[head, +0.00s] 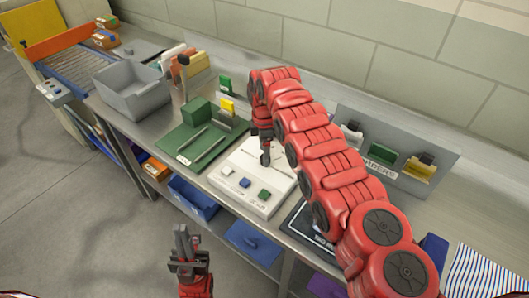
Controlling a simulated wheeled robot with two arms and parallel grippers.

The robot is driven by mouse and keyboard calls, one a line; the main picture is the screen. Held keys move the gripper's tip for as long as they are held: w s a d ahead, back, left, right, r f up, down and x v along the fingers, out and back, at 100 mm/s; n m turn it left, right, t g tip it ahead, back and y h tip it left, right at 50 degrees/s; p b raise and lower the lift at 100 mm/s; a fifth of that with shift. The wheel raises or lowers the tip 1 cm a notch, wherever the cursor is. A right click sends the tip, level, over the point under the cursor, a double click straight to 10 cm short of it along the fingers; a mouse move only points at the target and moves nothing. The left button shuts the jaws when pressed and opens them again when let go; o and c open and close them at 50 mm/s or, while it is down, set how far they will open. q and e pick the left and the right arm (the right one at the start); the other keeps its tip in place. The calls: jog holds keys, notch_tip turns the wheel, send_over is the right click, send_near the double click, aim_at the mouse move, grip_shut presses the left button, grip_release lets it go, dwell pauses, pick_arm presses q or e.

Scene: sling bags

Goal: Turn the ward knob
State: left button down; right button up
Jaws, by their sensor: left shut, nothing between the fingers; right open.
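A white console (232,196) stands on the steel bench, with a grey button (228,170), a blue button (244,183) and a green button (264,195) along its front edge. My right gripper (265,157) points down over the upper middle of this console. A knob there is hidden or merges with the dark fingertips, so I cannot tell whether they touch it. The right gripper is open. My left gripper (183,237) is shut and empty, pointing up in front of the bench, well below the console.
A green mat (172,150) with a green block lies left of the console. A grey bin (133,95) stands further left. A grey rack (405,150) with coloured cards is at the back right. My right arm covers much of the bench's right half.

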jog(key=shift+w+f, duration=0.1)
jog(key=shift+f, duration=0.6)
jog(key=shift+d, duration=0.1)
grip_shut()
